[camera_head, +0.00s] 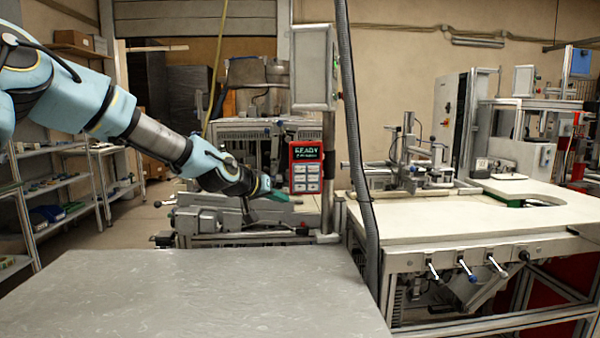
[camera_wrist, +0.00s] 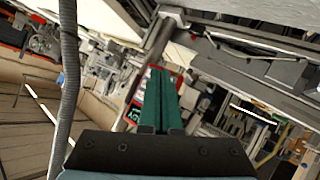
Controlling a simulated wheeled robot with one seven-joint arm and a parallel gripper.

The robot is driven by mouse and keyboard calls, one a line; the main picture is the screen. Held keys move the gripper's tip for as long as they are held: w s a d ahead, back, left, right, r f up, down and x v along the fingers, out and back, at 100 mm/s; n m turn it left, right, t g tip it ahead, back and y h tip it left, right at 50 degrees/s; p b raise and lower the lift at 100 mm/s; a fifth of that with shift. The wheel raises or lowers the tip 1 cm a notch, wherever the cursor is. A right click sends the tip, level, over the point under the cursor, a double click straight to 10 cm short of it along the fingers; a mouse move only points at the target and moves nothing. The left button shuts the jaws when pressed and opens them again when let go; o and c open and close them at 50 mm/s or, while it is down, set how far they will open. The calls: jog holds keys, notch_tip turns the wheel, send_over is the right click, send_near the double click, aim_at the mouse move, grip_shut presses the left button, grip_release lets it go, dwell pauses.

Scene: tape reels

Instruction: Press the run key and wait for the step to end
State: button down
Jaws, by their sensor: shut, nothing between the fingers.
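A red control panel (camera_head: 306,168) stands upright at the middle of the head view. Its dark screen (camera_head: 307,151) reads READY, with a smaller line below it that I cannot read for sure. Under the screen are several pale keys (camera_head: 306,179); their labels are too small to read. My gripper (camera_head: 252,202) is left of the panel and apart from it, pointing down and right. In the wrist view its green fingers (camera_wrist: 160,100) are shut together with nothing between them. They hide much of the red panel (camera_wrist: 138,102) behind them.
A grey hose (camera_head: 358,140) hangs just right of the panel. A bare grey table top (camera_head: 190,295) lies in front. A white workbench (camera_head: 470,215) with fixtures stands at the right, and shelves (camera_head: 60,185) stand at the left. A grey box (camera_head: 314,65) is above the panel.

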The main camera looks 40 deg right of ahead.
aim_at(300, 169)
jog(key=s+d+r+h, duration=0.1)
jog(key=d+r+h, duration=0.1)
jog(key=d+r, duration=0.3)
jog(key=shift+s+d, duration=0.35)
jog(key=shift+d, duration=0.15)
jog(key=shift+g, duration=0.3)
jog(key=w+d+p, duration=0.2)
jog(key=w+d, duration=0.3)
jog(key=w, duration=0.1)
jog(key=shift+w+d+p, duration=0.3)
jog(key=shift+w+p, duration=0.1)
dwell(1.4)
jog(key=shift+w+d, duration=0.3)
